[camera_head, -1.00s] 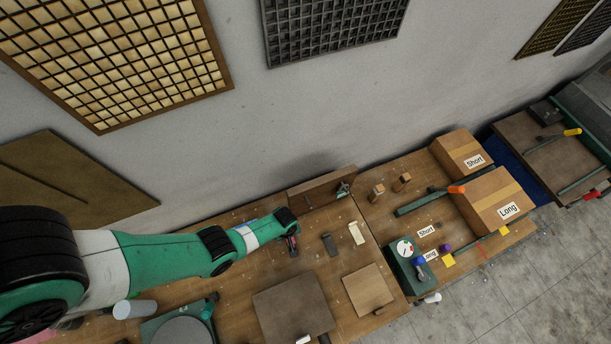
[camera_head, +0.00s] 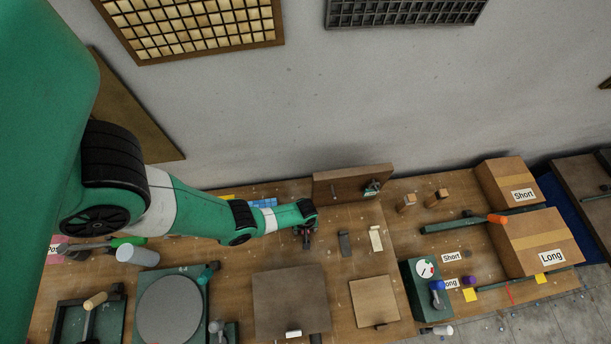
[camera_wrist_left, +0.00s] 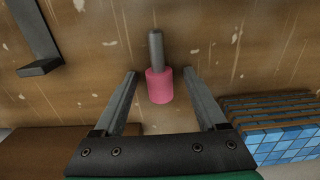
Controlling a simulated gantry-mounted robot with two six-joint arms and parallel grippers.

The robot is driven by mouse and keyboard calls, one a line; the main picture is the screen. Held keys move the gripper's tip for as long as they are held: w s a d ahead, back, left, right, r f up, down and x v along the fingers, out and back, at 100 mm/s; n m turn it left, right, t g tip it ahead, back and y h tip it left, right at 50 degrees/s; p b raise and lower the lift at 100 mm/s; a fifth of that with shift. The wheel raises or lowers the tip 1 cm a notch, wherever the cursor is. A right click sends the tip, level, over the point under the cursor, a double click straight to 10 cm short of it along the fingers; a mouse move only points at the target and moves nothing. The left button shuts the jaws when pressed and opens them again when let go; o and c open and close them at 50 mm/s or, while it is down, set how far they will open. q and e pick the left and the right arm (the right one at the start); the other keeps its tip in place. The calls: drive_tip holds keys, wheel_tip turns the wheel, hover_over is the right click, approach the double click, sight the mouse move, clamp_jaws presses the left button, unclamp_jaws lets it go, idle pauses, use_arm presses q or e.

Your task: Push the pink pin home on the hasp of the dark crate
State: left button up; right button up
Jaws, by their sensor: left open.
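The pink pin (camera_wrist_left: 159,86), with a grey shaft, is at the scratched wooden bench top in the left wrist view. My left gripper (camera_wrist_left: 166,80) is open, with one finger on each side of the pink part and a gap on both sides. In the head view my left gripper (camera_head: 306,236) is low over the bench, and the pin there is too small to make out. A dark brown box, likely the crate (camera_head: 335,188), stands against the wall. A small green and grey fitting (camera_head: 372,188), perhaps its hasp, is at its right end. My right gripper is not in view.
Blue tiles (camera_wrist_left: 285,138) lie close to one finger. A dark grey bar (camera_head: 345,243) and a pale bar (camera_head: 376,239) lie right of my gripper. A brown board (camera_head: 280,300) is in front. Cardboard boxes (camera_head: 541,243) stand at the right.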

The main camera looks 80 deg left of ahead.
use_arm(q)
drive_tip(key=shift+r, duration=0.1)
drive_tip(key=shift+c, duration=0.3)
clamp_jaws()
